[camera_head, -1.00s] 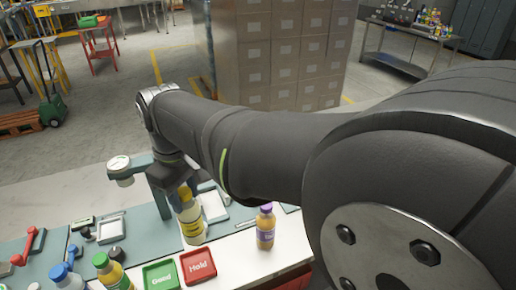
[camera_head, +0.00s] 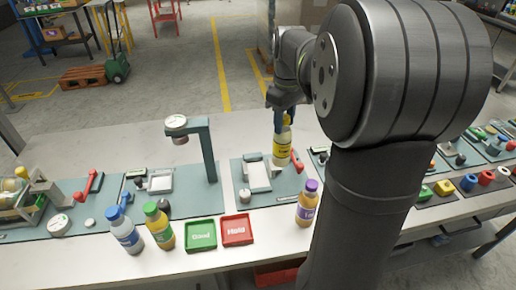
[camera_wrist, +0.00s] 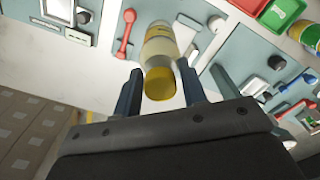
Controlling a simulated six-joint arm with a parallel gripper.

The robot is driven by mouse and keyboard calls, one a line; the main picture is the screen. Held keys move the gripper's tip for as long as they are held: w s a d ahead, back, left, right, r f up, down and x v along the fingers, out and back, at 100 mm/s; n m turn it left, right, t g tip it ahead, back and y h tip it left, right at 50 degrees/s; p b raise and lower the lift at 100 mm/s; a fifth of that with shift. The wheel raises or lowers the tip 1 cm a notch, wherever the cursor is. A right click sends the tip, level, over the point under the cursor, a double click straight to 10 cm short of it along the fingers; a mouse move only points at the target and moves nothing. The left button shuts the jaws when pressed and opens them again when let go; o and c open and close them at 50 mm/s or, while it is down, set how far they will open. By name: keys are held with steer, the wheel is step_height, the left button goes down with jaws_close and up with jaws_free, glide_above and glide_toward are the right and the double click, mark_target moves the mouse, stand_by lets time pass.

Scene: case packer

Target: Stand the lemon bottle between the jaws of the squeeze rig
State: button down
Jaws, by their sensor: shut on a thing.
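The lemon bottle (camera_head: 282,150), pale yellow with a yellow label, hangs upright or nearly so in my gripper (camera_head: 281,108). In the wrist view my fingers (camera_wrist: 160,92) stand on both sides of the yellow cap of the lemon bottle (camera_wrist: 158,45), shut on it. The bottle is above the back right of a teal board (camera_head: 285,198). On that board are a white plate fixture (camera_head: 257,174) and a red lever (camera_head: 297,161), partly behind the bottle. This may be the squeeze rig; I cannot tell its jaws clearly.
A purple-capped bottle (camera_head: 306,205) stands at the front, close to my arm. A gauge post (camera_head: 205,155) rises left of the board. Green (camera_head: 201,235) and red (camera_head: 237,230) trays and blue-capped (camera_head: 125,232) and green-capped (camera_head: 159,226) bottles line the front edge. The back left of the table is clear.

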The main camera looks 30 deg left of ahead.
steer(key=s+a+f, duration=0.2)
steer(key=a+f, duration=0.5)
steer(key=f, duration=0.1)
steer(key=shift+a+f, duration=0.35)
steer(key=shift+f, duration=0.15)
steer(key=c, duration=0.9)
jaws_free()
step_height(320, 180, up, 12)
steer(key=shift+r, duration=0.15)
